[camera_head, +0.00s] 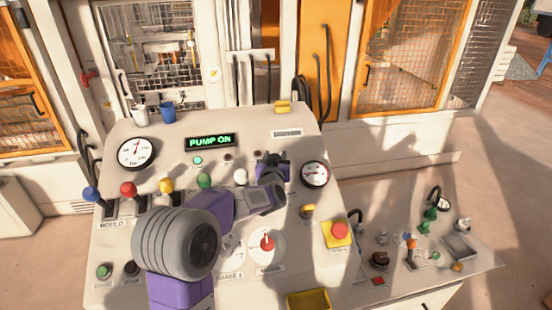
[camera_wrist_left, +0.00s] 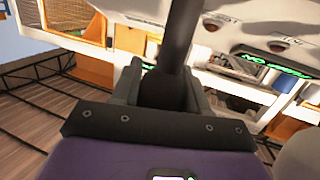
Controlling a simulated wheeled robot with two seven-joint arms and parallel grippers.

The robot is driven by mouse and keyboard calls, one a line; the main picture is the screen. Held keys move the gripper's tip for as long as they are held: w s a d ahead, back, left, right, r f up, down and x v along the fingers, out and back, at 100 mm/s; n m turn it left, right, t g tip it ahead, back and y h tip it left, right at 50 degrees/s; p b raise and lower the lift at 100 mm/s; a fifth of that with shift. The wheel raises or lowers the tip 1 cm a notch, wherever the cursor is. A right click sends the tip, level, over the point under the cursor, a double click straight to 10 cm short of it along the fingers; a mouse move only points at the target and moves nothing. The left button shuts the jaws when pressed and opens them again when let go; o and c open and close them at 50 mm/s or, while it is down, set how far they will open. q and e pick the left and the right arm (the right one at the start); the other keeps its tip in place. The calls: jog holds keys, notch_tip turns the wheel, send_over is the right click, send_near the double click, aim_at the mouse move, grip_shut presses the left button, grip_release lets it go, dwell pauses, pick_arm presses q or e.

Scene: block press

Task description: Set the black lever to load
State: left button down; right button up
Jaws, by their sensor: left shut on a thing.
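My left gripper (camera_head: 271,163) reaches across the console from the front and is shut at the right end of the row of coloured levers. In the left wrist view, the black lever (camera_wrist_left: 179,45) stands between the two fingers, which close on its dark knob. In the head view the gripper and wrist hide most of this lever, and its base and position label cannot be read. My right gripper is not in view.
Blue (camera_head: 91,194), red (camera_head: 128,189), yellow (camera_head: 166,185), green (camera_head: 204,181) and white (camera_head: 240,176) lever knobs line up to the left. A lit display (camera_head: 210,142) reads PUMP ON. A gauge (camera_head: 315,174) and a red stop button (camera_head: 339,230) lie right of my arm.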

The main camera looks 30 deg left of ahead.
pick_arm(q)
jog(key=shift+s+a+f, duration=0.1)
jog(key=shift+a+f, duration=0.15)
jog(key=shift+f, duration=0.45)
jog(key=c, duration=1)
grip_release()
jog(key=shift+c, duration=0.2)
jog(key=shift+o, duration=2.3)
jog(key=shift+w+a, duration=0.25)
jog(key=shift+w, duration=0.05)
jog(key=shift+s+d+r, duration=0.3)
jog(key=shift+d+r, duration=0.05)
jog(key=v, duration=0.7)
jog(key=shift+b, duration=0.3)
jog(key=shift+a+f, duration=0.1)
